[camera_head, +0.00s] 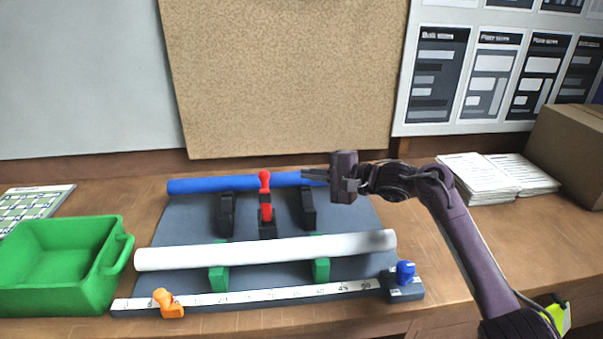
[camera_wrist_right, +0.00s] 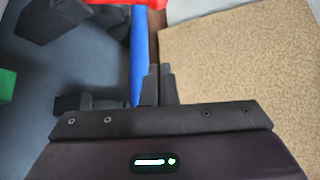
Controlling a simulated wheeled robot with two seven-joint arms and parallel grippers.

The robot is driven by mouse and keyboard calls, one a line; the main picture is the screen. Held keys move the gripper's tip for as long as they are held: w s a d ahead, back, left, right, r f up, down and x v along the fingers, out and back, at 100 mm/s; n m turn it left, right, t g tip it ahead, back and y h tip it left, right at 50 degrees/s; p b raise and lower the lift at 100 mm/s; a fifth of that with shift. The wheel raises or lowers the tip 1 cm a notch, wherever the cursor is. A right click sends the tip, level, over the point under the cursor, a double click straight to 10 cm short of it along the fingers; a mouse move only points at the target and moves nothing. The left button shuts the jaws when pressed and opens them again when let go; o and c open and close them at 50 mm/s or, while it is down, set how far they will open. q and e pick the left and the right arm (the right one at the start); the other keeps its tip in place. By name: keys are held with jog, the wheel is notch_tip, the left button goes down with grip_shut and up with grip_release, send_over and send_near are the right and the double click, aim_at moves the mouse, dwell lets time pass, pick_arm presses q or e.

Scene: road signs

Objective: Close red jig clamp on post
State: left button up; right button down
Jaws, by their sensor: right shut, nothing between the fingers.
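The red jig clamp (camera_head: 265,181) stands in the middle of the grey jig board (camera_head: 185,222), with its red handle upright and a lower red part on a black base. Its red part also shows at the top of the right wrist view (camera_wrist_right: 125,3). My right gripper (camera_head: 312,174) is shut and empty at the blue post's right end, pointing left toward the clamp. I cannot tell whether it touches the post.
A white post (camera_head: 260,250) lies on green supports in front. A green bin (camera_head: 60,265) stands left; papers (camera_head: 490,178) and a cardboard box (camera_head: 570,150) stand right.

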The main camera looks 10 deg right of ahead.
pick_arm(q)
jog(key=shift+w+r+p, duration=0.2)
jog(key=shift+r+p, duration=0.65)
jog(key=shift+r, duration=0.05)
jog(key=shift+w+r+p, duration=0.2)
jog(key=shift+r+p, duration=0.6)
jog(key=shift+r, duration=0.1)
jog(key=shift+w+r+p, duration=0.2)
jog(key=shift+r+p, duration=0.65)
jog(key=shift+r, duration=0.05)
pick_arm(e)
jog(key=w+a, duration=0.1)
jog(key=a, duration=0.7)
jog(key=shift+f, duration=0.2)
pick_arm(q)
jog(key=shift+f, duration=0.1)
pick_arm(e)
jog(key=shift+d, duration=0.15)
